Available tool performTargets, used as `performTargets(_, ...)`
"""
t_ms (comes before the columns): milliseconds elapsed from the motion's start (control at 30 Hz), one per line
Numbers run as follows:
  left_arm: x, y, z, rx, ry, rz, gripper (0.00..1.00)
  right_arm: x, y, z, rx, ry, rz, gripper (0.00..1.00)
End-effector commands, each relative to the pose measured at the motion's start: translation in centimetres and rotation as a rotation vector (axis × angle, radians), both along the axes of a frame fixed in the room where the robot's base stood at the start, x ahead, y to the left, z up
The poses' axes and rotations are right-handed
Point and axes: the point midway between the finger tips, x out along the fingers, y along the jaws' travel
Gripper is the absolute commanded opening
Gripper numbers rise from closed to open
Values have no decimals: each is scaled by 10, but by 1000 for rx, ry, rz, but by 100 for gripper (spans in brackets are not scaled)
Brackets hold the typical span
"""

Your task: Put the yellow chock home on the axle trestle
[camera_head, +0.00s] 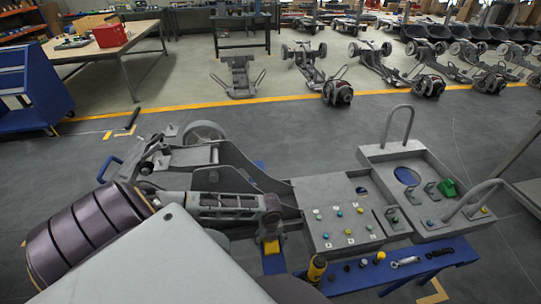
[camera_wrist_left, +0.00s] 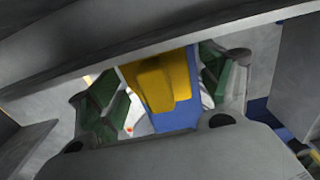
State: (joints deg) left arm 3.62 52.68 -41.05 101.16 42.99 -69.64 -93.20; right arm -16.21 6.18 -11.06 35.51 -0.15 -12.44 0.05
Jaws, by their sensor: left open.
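The yellow chock (camera_wrist_left: 162,82) shows in the left wrist view, over a blue surface (camera_wrist_left: 178,118). My left gripper (camera_wrist_left: 160,92) is open. Its two green-padded fingers stand on either side of the chock, the right one closer to it. I cannot tell if either finger touches it. In the head view a yellow piece (camera_head: 271,246) shows low in the middle on a blue upright (camera_head: 273,264), which looks like part of the trestle. The gripper fingers cannot be made out there. My right gripper is not in view.
A grey control box (camera_head: 342,231) and an open grey tray (camera_head: 420,165) stand to the right. Below them a blue shelf (camera_head: 440,262) holds small tools and a yellow bottle (camera_head: 317,268). A grey chassis frame (camera_head: 225,150) lies behind.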

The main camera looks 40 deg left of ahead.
Motion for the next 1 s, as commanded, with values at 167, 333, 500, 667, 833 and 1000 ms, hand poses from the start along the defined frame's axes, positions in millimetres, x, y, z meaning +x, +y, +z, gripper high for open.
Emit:
performTargets(167,0,0,0,1,1,0,78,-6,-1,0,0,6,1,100)
performTargets(333,0,0,4,0,0,-1,78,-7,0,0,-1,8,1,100)
performTargets(500,0,1,16,1,-1,-1,78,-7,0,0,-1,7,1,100)
performTargets(667,1,1,33,1,-2,-1,78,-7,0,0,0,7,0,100)
performTargets(833,0,1,53,2,-1,-2,78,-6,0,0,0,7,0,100)
performTargets(1000,0,0,68,1,-1,0,78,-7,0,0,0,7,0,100)
